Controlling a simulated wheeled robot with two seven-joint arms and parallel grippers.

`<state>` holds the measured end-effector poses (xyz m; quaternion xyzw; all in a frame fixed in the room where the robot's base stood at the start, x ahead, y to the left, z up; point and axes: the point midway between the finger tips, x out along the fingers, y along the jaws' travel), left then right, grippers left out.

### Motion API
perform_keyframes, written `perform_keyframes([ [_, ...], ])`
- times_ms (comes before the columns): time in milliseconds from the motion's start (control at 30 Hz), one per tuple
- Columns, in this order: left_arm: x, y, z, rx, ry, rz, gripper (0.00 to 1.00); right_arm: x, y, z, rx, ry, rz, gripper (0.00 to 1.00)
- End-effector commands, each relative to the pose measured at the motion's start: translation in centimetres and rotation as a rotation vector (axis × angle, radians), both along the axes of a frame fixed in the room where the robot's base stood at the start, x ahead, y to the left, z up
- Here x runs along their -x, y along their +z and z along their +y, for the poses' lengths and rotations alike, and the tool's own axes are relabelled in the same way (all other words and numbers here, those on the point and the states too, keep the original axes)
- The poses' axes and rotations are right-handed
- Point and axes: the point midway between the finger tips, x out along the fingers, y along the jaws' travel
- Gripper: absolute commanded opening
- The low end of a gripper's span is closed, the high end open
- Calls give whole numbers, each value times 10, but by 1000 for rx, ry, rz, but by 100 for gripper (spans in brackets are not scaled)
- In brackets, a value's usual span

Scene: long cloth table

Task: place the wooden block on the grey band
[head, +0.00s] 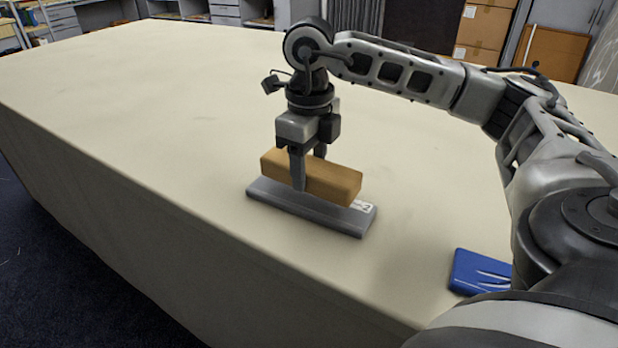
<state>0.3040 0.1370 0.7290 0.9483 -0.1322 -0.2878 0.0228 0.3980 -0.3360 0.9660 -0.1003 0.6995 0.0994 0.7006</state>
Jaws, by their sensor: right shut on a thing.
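The wooden block (335,181) is a tan bar held by my right gripper (306,178), whose fingers are shut across its middle. The grey band (290,205) is a flat grey strip with a small white label at its right end, lying on the cloth table. The block is directly over the band and roughly in line with it. I cannot tell whether the block touches the band or hangs just above it. My left gripper is not in view.
A blue flat object (480,272) lies on the table at the lower right, partly hidden by my right arm. The long cloth table (150,120) is clear to the left and behind. Its front edge runs diagonally below the band.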

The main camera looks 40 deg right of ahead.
Motion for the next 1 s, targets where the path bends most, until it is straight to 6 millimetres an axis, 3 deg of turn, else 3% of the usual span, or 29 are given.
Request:
perform_keyframes([
  [200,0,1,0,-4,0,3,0,0,-27,0,1,-1,2,20],
  [567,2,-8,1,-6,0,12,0,0,-33,1,0,-1,0,20],
  [600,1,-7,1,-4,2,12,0,0,-34,1,0,-1,1,53],
  [667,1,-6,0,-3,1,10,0,0,-32,1,0,-1,1,69],
  [1000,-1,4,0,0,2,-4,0,0,-28,1,0,-1,1,72],
])
